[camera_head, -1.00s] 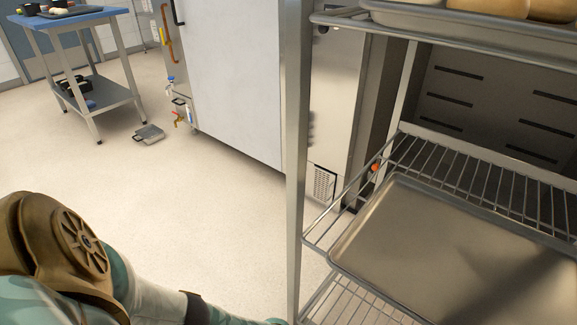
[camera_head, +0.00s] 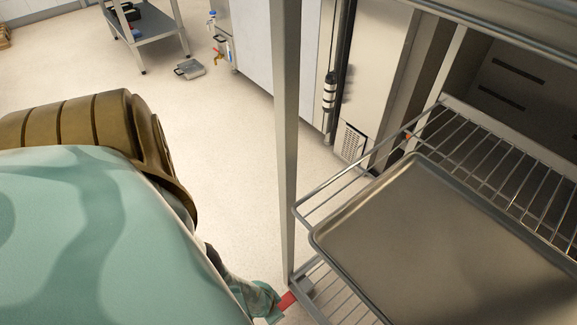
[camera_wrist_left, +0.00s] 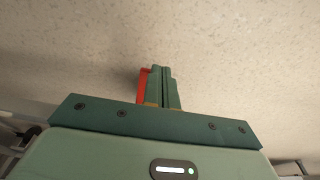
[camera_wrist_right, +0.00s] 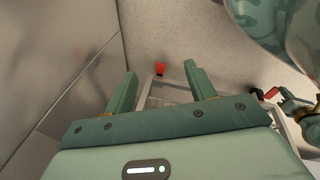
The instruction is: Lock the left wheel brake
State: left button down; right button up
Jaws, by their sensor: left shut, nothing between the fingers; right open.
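A red brake pedal (camera_head: 287,300) shows low by the foot of the rack's near-left post, beside my left gripper (camera_head: 268,303), whose tips are partly hidden. In the left wrist view my left gripper (camera_wrist_left: 162,69) is shut and empty, with the red pedal (camera_wrist_left: 143,84) close along the left of its fingers. I cannot tell whether they touch. In the right wrist view this pedal (camera_wrist_right: 272,92) shows beside the left gripper (camera_wrist_right: 291,104). A second red pedal (camera_wrist_right: 160,67) lies beyond my open, empty right gripper (camera_wrist_right: 160,72). The wheels are not clear.
The wire-shelf rack (camera_head: 286,150) fills the right side, with a metal tray (camera_head: 420,240) on a shelf. A steel cabinet (camera_head: 370,85) stands behind it. A grey scale-like box (camera_head: 190,69) lies on the floor near a work table (camera_head: 150,25). Open floor lies left of the rack.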

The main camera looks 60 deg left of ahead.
jog(key=shift+w+a+r+t+p, duration=0.2)
jog(key=shift+w+a+r+p, duration=0.2)
jog(key=shift+r, duration=0.25)
jog(key=shift+w+a+r+t+p, duration=0.25)
jog(key=shift+w+r, duration=0.1)
jog(key=shift+r, duration=0.3)
jog(key=s+d+f+g+p, duration=0.2)
jog(key=s+f, duration=0.4)
jog(key=s, duration=0.3)
jog(key=s+d+f+g+p, duration=0.2)
jog(key=s+d+f+p, duration=0.1)
jog(key=s+f, duration=0.3)
jog(key=shift+s+d+g+h+p, duration=0.2)
jog(key=shift+s+g+h+p, duration=0.2)
jog(key=shift+s+p, duration=0.7)
jog(key=shift+s, duration=0.25)
